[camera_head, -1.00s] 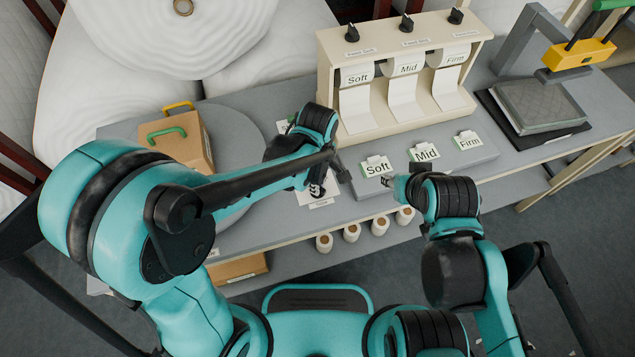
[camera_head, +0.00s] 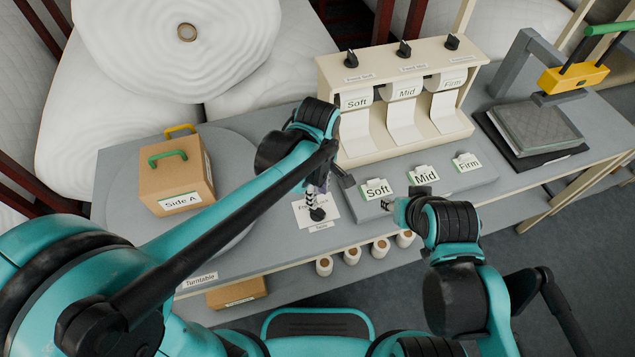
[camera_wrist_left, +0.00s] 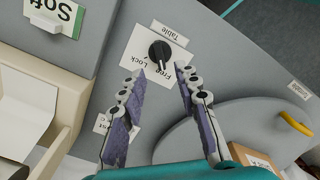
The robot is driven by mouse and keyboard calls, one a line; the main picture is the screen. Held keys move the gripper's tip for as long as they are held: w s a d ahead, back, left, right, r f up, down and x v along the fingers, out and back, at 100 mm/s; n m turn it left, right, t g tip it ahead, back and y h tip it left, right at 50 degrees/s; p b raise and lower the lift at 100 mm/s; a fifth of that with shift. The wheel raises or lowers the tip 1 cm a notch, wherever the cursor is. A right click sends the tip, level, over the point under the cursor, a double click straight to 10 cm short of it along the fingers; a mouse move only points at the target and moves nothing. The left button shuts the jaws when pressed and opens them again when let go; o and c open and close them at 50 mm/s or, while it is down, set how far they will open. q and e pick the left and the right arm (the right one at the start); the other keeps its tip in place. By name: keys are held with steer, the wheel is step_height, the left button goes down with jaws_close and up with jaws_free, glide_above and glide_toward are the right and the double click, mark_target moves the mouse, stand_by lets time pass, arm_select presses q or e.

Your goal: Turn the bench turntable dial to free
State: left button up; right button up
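The black turntable dial (camera_head: 317,214) sits on a white plate (camera_head: 300,215) on the bench, with a small label below it. In the left wrist view the dial (camera_wrist_left: 160,50) shows clearly, with the plate's upside-down words "Free" and "Lock" around it.
A grey turntable (camera_head: 225,145) carries a cardboard box (camera_head: 180,178) marked "Side A". Cards marked Soft (camera_head: 376,190), Mid and Firm stand on a grey block beside the dial. A roll dispenser (camera_head: 325,85) stands behind. A press (camera_head: 515,65) is at right.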

arm_select(q)
steer(key=shift+r, duration=2.3)
